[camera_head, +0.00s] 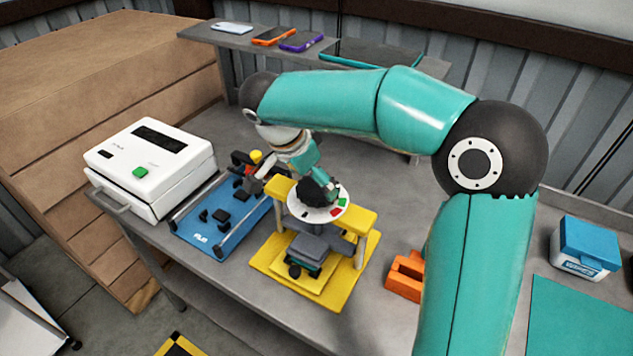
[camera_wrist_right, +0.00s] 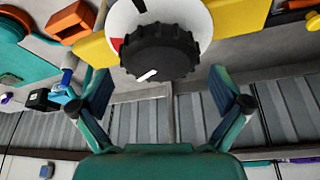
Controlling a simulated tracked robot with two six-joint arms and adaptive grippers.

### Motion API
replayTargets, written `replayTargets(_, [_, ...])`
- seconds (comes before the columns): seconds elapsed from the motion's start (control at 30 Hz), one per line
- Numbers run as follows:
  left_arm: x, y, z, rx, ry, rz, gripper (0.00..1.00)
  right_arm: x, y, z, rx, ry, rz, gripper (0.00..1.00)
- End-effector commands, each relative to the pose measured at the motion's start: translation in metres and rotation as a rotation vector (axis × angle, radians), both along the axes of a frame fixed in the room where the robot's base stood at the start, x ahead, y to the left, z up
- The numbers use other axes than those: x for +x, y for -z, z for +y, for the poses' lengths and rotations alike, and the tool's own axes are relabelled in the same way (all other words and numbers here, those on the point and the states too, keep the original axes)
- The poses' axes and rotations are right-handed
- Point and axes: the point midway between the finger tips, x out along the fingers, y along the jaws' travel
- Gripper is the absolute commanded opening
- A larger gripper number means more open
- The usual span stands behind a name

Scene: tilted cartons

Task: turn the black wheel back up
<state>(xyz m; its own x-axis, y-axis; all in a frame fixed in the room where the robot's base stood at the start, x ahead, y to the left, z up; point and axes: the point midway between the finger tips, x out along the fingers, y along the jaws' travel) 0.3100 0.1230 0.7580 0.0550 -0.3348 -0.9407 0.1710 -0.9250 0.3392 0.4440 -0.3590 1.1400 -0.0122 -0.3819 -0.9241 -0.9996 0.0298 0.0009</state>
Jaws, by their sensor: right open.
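The black wheel (camera_head: 311,192) is a ribbed knob on a round white dial plate (camera_head: 304,214) at the top of a yellow press-like stand (camera_head: 357,217). The dial has red and green marks. In the right wrist view the wheel (camera_wrist_right: 160,48) has a white pointer line toward its lower left edge, and a red mark shows to its left. My right gripper (camera_head: 324,182) is at the wheel in the head view. In the right wrist view its open teal fingers (camera_wrist_right: 160,82) are spread either side of the wheel's near edge, apart from it. My left gripper is not in view.
A blue tray (camera_head: 200,238) with small black parts and a white box-shaped device (camera_head: 150,160) stand left of the stand. An orange block (camera_head: 404,276) and a blue-lidded box (camera_head: 585,248) are to the right. Phones (camera_head: 272,36) lie on the back shelf.

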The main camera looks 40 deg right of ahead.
Motion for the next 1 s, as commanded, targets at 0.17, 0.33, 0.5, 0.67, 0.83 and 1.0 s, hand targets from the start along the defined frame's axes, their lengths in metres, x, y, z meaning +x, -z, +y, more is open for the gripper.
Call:
replayTargets(0.17, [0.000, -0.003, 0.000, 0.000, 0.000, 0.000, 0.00, 0.000, 0.018, -0.008, 0.000, 0.002, 0.001, 1.00])
replayTargets(0.33, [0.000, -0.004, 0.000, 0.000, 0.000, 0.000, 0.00, 0.000, 0.023, -0.010, 0.000, 0.001, 0.001, 1.00])
replayTargets(0.5, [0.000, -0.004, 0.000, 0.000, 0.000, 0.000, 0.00, 0.000, 0.023, -0.010, 0.000, 0.001, 0.000, 1.00])
replayTargets(0.67, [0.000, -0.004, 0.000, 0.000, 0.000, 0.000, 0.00, 0.000, 0.023, -0.010, 0.000, 0.001, 0.000, 0.82])
replayTargets(0.83, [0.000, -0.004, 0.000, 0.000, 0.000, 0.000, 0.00, 0.000, 0.023, -0.010, 0.000, 0.001, 0.000, 0.53])
replayTargets(1.0, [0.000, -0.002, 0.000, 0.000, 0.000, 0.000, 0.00, 0.000, 0.023, -0.011, -0.001, -0.005, -0.002, 0.53])
